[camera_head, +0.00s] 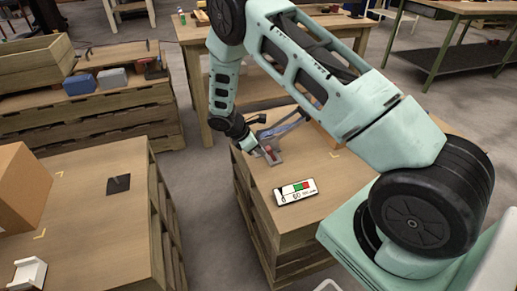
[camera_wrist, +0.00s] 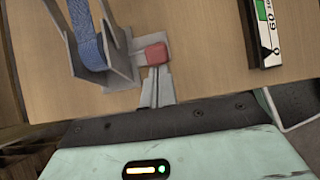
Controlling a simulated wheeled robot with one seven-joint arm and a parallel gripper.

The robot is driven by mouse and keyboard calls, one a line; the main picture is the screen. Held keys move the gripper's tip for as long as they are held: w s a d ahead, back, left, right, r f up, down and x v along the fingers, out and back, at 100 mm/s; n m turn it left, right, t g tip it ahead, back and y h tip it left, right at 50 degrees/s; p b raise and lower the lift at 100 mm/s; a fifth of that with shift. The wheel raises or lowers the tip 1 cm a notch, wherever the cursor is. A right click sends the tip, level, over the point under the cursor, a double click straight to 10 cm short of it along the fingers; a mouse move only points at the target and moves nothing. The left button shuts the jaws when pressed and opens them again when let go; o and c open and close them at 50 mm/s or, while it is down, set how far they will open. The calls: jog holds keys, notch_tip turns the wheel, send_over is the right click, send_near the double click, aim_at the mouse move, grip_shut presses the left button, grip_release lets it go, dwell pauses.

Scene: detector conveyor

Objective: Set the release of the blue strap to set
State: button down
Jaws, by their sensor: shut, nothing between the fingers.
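The blue strap (camera_wrist: 88,42) runs through a grey metal bracket (camera_wrist: 112,70) in the wrist view. It shows small in the head view (camera_head: 285,127), partly behind my arm. A red block-shaped tab (camera_wrist: 156,54), seemingly the release, sticks out at the bracket's right side. My gripper (camera_wrist: 158,74) is shut, with its fingertips right at the red tab's near edge. I cannot tell whether they touch it. In the head view, my gripper (camera_head: 257,151) is low over the crate top beside the bracket (camera_head: 272,156).
A white display device (camera_head: 295,191) with green and red fields lies on the same wooden crate top (camera_head: 330,175), in front of the bracket. It also shows at the wrist view's upper right (camera_wrist: 268,30). Another crate with a cardboard box (camera_head: 22,185) stands left, across a floor gap.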

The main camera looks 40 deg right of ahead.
aim_at(269, 147)
jog(key=shift+d+r, duration=0.1)
jog(key=shift+r, duration=0.05)
jog(key=d+r+y+p, duration=0.1)
jog(key=p, duration=0.1)
jog(key=s+d+r+y+p, duration=0.1)
jog(key=y+p, duration=0.1)
jog(key=p, duration=0.1)
jog(key=shift+d+t, duration=0.25)
jog(key=shift+t, duration=0.15)
jog(key=y+p, duration=0.1)
jog(key=d+y+p, duration=0.2)
jog(key=shift+s+d+r+t+p, duration=0.15)
jog(key=shift+s+t+p, duration=0.1)
jog(key=shift+t+p, duration=0.15)
jog(key=shift+s+d+y+p, duration=0.1)
jog(key=shift+d+y+p, duration=0.35)
jog(key=shift+y, duration=0.25)
jog(key=shift+a+f, duration=0.1)
jog(key=shift+f, duration=0.1)
jog(key=shift+r+p, duration=0.55)
jog(key=shift+r, duration=0.3)
